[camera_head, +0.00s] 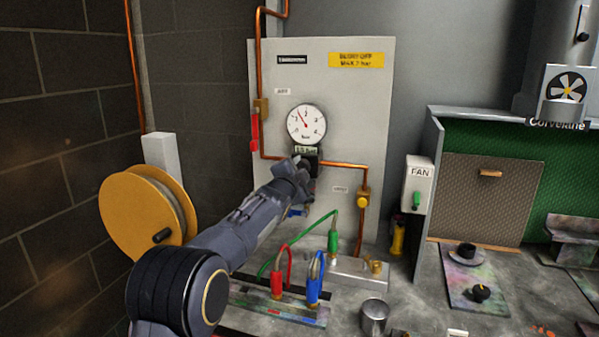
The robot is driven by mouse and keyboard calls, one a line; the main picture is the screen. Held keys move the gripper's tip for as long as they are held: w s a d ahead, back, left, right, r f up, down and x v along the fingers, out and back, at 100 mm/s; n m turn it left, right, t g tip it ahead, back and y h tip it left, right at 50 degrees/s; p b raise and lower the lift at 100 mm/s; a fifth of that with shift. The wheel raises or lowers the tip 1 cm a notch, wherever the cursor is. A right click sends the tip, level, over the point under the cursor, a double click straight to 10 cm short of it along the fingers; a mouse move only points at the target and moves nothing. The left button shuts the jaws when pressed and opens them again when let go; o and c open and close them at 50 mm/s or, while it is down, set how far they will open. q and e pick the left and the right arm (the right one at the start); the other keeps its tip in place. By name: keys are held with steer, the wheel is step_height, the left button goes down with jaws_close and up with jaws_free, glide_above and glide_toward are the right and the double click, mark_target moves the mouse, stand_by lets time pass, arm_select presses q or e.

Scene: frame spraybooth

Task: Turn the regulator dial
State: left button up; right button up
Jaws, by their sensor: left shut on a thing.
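The regulator sits on the grey panel (340,95), with a round white gauge (306,125) above it. The gauge's red needle points to the upper left. A small label (304,150) is just below the gauge. My left gripper (305,168) reaches up from the lower left and is shut on the black regulator dial (314,157). The gripper and wrist hide most of the dial, so its marking cannot be read. My right gripper is out of view.
Copper pipes run on the panel, with a red handle (254,132) left and a yellow knob (361,202) right. Below stand red (277,285), blue (313,289) and green (333,240) hose fittings. A hose reel (140,205) is at left, a fan switch (418,184) at right.

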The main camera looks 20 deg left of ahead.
arm_select(q)
steer(key=o, duration=1)
steer(key=s+b, duration=0.3)
steer(key=s, duration=0.4)
steer(key=shift+s+f, duration=0.1)
steer(key=shift+s, duration=0.3)
steer(key=shift+a, duration=0.1)
